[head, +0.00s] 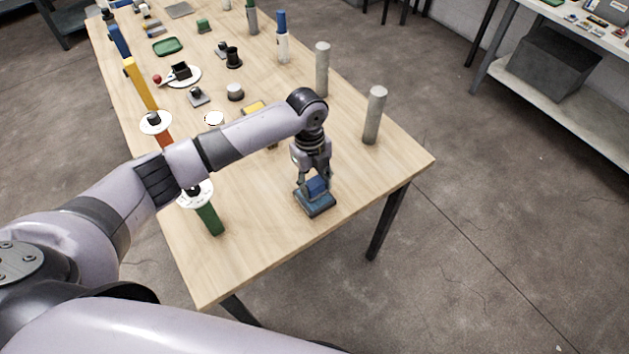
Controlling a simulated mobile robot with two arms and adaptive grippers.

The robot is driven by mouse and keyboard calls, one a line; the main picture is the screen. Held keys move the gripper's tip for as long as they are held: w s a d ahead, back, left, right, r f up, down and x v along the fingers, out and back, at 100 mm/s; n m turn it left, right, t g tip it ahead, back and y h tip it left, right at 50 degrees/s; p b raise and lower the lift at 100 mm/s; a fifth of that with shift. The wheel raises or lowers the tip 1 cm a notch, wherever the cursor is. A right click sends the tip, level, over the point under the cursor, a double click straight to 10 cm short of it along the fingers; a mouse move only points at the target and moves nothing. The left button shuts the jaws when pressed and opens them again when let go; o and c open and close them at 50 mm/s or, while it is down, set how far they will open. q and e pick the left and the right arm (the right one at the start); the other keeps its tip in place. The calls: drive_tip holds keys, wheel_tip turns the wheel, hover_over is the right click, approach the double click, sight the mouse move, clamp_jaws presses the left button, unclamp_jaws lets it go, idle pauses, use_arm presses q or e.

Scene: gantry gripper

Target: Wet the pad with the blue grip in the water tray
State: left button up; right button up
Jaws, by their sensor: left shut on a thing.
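My left gripper (314,183) points down near the front right end of the wooden table. It is shut on the pad with the blue grip (318,188); the blue grip shows between its fingers. Right below the grip is a low, dark blue-grey rectangular thing (318,208), which looks like the water tray. The pad's underside is hidden, so I cannot tell whether it touches the bottom of this tray. My right gripper is not in view.
Two grey upright cylinders (374,115) (321,70) stand behind the gripper. A yellow-topped thing (253,107) is partly behind my arm. A green bar (209,219) lies to the left. The front table corner is clear.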

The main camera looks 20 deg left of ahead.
sight(316, 184)
use_arm(q)
drive_tip(key=shift+f, duration=0.5)
idle(0.3)
drive_tip(key=shift+s, duration=0.1)
idle(1.5)
wheel_tip(316, 184, up, 7)
drive_tip(key=p, duration=0.7)
idle(0.8)
